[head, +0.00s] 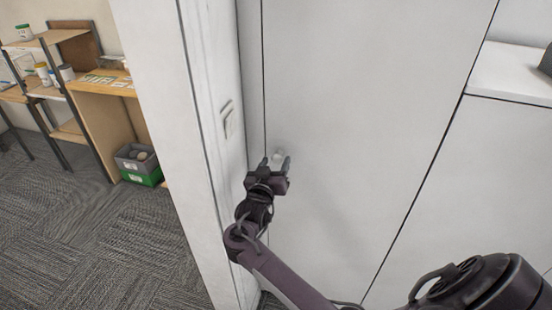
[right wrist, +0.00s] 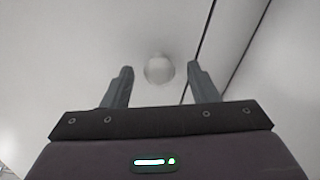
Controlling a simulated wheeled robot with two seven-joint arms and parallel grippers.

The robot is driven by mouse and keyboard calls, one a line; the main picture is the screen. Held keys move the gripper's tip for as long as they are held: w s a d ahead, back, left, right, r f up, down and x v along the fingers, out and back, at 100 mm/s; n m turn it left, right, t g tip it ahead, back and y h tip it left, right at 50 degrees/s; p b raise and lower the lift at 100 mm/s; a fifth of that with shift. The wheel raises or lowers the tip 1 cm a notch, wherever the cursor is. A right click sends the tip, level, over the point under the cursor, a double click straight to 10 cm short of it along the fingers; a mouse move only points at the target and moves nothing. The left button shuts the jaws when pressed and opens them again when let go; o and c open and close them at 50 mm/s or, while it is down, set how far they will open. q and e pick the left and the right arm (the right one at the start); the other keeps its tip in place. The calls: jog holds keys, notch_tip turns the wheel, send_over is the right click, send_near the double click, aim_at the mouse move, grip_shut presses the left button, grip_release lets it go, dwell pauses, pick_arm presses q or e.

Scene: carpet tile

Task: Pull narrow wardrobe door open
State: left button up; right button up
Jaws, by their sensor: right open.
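The narrow wardrobe door (head: 355,90) is a tall white panel with dark seams at its sides, and it looks shut. A small round pale knob (head: 278,156) sits on it near the left edge. My right gripper (head: 276,164) is open at the knob. In the right wrist view the knob (right wrist: 159,69) shows between and just beyond the two fingertips (right wrist: 160,74), with a gap on each side. Whether the fingers reach around it is hard to tell. My left gripper is not in view.
A white side wall with a switch-like plate (head: 229,122) stands close left of my right gripper. A lower white cabinet (head: 480,180) is at right. Shelves (head: 100,85) and stacked bins (head: 138,163) stand at far left, with open carpet (head: 100,240) before them.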

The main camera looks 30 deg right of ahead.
jog(key=shift+x, duration=0.8)
grip_shut()
